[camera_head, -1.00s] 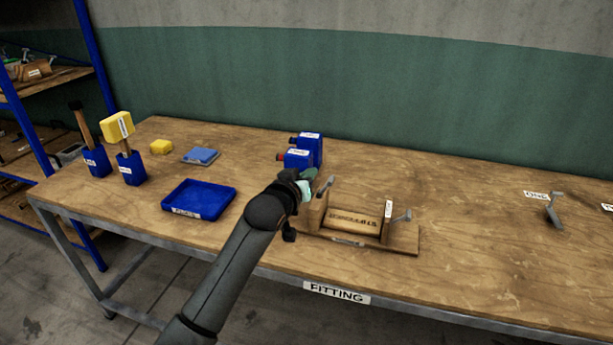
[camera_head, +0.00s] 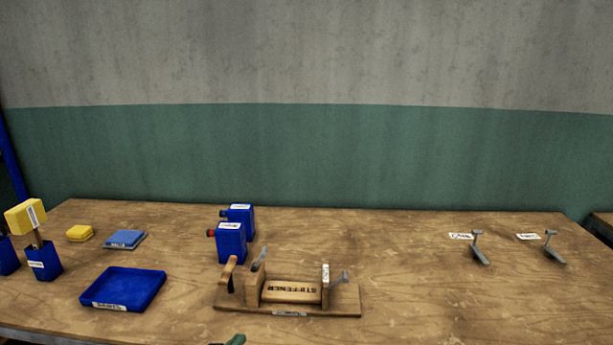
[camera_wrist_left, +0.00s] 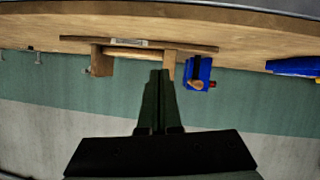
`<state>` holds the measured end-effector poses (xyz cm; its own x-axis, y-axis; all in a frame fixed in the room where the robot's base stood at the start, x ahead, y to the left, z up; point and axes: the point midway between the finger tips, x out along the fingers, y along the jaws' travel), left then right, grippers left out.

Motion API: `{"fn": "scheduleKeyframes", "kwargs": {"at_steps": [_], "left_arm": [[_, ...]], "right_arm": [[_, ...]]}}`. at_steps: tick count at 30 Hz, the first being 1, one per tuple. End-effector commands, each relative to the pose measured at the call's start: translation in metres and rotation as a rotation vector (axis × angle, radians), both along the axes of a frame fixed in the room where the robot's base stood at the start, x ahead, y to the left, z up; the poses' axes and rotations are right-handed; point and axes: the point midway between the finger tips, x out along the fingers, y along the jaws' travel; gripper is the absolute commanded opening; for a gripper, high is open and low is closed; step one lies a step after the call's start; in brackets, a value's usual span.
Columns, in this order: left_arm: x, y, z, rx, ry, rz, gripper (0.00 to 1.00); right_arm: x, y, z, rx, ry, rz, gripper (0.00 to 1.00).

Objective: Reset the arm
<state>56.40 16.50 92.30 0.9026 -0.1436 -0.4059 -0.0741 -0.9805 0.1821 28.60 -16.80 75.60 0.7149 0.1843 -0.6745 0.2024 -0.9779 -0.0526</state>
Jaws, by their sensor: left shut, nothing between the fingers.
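My left gripper barely shows at the bottom edge of the head view, as a small greenish tip (camera_head: 236,340). In the left wrist view its two dark fingers (camera_wrist_left: 158,76) are together, with nothing between them. A wooden fixture (camera_head: 338,306) stands on the table in front of it, holding a block marked STIFFENER (camera_head: 292,291) between two uprights. A brown handle (camera_head: 229,270) leans at its left end, and grey metal levers show at both uprights. The fixture (camera_wrist_left: 190,47) appears upside down in the wrist view, beyond the fingertips. My right gripper is not in view.
Two blue boxes (camera_head: 231,245) stand behind the fixture. A blue tray (camera_head: 125,287), a blue pad (camera_head: 124,239), a yellow block (camera_head: 80,233) and a yellow-headed mallet in a blue holder (camera_head: 46,263) are at the left. Two grey hooks (camera_head: 478,248) stand at the right. The table between is clear.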

Motion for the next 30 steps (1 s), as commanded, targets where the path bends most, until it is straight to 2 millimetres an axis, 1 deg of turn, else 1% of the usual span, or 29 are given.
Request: {"fn": "scheduleKeyframes", "kwargs": {"at_steps": [1, 2, 3, 5, 6, 8, 9, 11, 12, 15, 18, 21, 30], "left_arm": [[-0.025, 0.000, -0.028, 0.015, 0.037, -0.014, 0.00], [-0.039, 0.000, -0.041, 0.024, 0.054, -0.022, 0.00], [-0.058, 0.000, -0.058, 0.038, 0.076, -0.034, 0.00], [-0.087, 0.000, -0.081, 0.057, 0.109, -0.051, 0.00], [-0.108, 0.000, -0.095, 0.071, 0.130, -0.064, 0.00], [-0.139, 0.000, -0.114, 0.089, 0.163, -0.082, 0.00], [-0.159, 0.001, -0.125, 0.101, 0.184, -0.094, 0.00], [-0.188, 0.001, -0.138, 0.118, 0.210, -0.111, 0.00], [-0.206, 0.002, -0.146, 0.129, 0.228, -0.121, 0.00], [-0.242, 0.003, -0.158, 0.149, 0.261, -0.142, 0.00], [-0.266, 0.003, -0.164, 0.164, 0.282, -0.157, 0.00], [-0.276, 0.004, -0.167, 0.171, 0.290, -0.164, 0.00], [-0.277, 0.004, -0.167, 0.172, 0.291, -0.164, 0.00]], "right_arm": [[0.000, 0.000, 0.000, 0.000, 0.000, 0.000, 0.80], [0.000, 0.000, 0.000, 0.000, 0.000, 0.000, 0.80], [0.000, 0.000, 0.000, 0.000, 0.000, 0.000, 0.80], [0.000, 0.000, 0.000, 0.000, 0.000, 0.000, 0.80], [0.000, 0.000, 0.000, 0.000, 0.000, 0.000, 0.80], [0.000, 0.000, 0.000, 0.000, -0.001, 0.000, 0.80], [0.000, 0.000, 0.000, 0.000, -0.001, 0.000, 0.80], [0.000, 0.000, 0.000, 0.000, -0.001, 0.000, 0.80], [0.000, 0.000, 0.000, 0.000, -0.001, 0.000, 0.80], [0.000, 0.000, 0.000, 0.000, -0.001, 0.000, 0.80], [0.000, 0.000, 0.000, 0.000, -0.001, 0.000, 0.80], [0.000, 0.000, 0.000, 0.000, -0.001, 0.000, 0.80], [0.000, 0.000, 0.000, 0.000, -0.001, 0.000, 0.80]]}}
